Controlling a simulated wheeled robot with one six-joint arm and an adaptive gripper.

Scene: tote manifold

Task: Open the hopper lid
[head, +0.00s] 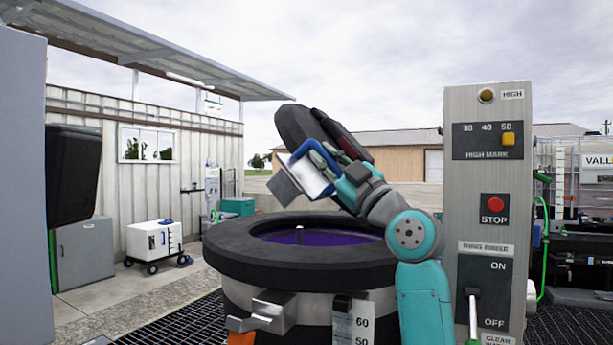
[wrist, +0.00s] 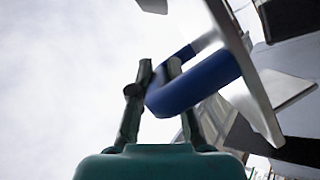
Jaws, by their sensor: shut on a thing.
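The hopper (head: 235,250) is a round drum with a thick black rim, and its mouth shows a purple inside. The dark round hopper lid (head: 295,125) is raised and steeply tilted above the rim's back. A grey plate with a blue handle (head: 297,153) shows on its near side. My gripper (head: 325,158) is shut on this handle. In the wrist view, the blue handle (wrist: 195,88) passes between the two fingers of my gripper (wrist: 157,72). My gripper and arm hide part of the lid and its hinge.
A grey control panel (head: 460,200) with a red stop button (head: 495,203) and switches stands close at the right of my arm. A dark grating (head: 180,325) covers the floor. A white wheeled box (head: 153,240) stands at the back left. Open sky lies above the lid.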

